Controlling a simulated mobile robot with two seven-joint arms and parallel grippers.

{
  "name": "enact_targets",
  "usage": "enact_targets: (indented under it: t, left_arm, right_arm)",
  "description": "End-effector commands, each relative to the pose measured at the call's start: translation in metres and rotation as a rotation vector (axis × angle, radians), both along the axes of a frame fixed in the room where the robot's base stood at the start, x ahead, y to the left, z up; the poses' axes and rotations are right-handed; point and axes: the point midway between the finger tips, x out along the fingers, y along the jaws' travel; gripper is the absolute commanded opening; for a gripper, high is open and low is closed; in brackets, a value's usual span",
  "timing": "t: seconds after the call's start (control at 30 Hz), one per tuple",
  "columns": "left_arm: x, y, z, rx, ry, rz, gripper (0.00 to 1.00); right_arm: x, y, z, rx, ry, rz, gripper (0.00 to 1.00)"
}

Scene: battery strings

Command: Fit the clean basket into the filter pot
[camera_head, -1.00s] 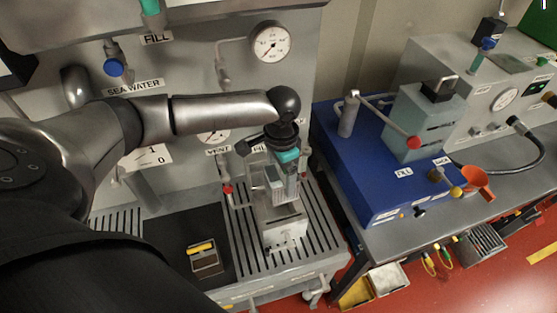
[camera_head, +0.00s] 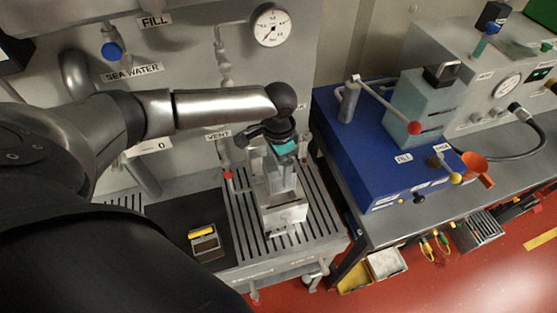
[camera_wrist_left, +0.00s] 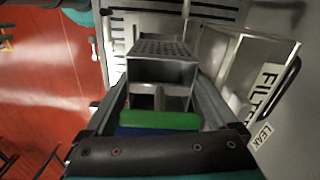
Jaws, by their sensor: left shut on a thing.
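My left gripper (camera_head: 284,178) points down over the filter pot (camera_head: 284,213), a pale square body standing on the slotted drain surface. The gripper is shut on the clean basket's green handle (camera_wrist_left: 160,120) in the left wrist view. The basket (camera_wrist_left: 162,72) appears there as a grey metal box with a perforated face, between and beyond the fingers. In the head view the gripper hides most of the basket, and I cannot tell how deep it sits in the pot. My right gripper is not in view.
Another small box with a yellow handle (camera_head: 203,238) sits on the black mat (camera_head: 172,222) to the left. A panel with gauges and valves rises close behind the pot. A blue bench unit (camera_head: 375,160) with a red-knobbed lever stands to the right.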

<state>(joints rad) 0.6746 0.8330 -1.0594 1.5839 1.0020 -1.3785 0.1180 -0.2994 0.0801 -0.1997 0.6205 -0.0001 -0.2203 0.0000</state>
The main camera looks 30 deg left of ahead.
Motion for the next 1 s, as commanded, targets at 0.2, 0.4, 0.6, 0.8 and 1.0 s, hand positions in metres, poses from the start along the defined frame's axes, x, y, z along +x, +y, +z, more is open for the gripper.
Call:
enact_targets:
  t: [0.2, 0.4, 0.6, 0.8, 1.0]
  left_arm:
    - [0.0, 0.0, -0.021, -0.001, -0.001, 0.002, 0.24]
    - [0.0, 0.0, -0.029, -0.001, -0.001, 0.001, 0.24]
    - [0.001, 0.0, -0.03, 0.0, -0.002, 0.001, 0.24]
    - [0.001, 0.0, -0.03, -0.001, -0.002, 0.001, 0.24]
    - [0.001, 0.0, -0.03, -0.001, -0.002, 0.001, 0.24]
  right_arm:
    - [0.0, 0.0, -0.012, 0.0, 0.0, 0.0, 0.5]
    - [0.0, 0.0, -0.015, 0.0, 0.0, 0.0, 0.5]
    - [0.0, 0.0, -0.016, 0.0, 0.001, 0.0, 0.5]
    - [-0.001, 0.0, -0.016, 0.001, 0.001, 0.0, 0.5]
    - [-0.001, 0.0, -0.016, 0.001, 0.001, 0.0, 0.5]
